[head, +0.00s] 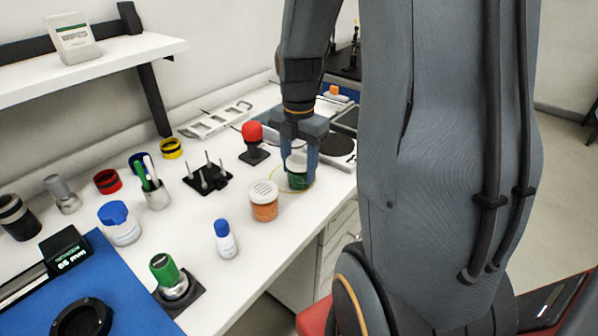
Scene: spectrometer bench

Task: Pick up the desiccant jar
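A jar with orange contents and a white perforated lid (264,200) stands upright on the white bench and looks like the desiccant jar. A second small jar, green with a pale top (298,178), is just behind it and to its right. My gripper (300,172) points down over this green jar, with one finger on each side of it. The fingers are apart, but I cannot tell whether they press on the jar. The fingers partly hide the green jar. The orange jar is outside my gripper.
A blue-capped small bottle (225,239), a blue-lidded jar (119,223), a green-topped piece (168,272) and a red-knobbed stand (253,143) surround the jars. A pen cup (156,194) and a black pin rack (207,177) stand left. The bench's front edge is close by.

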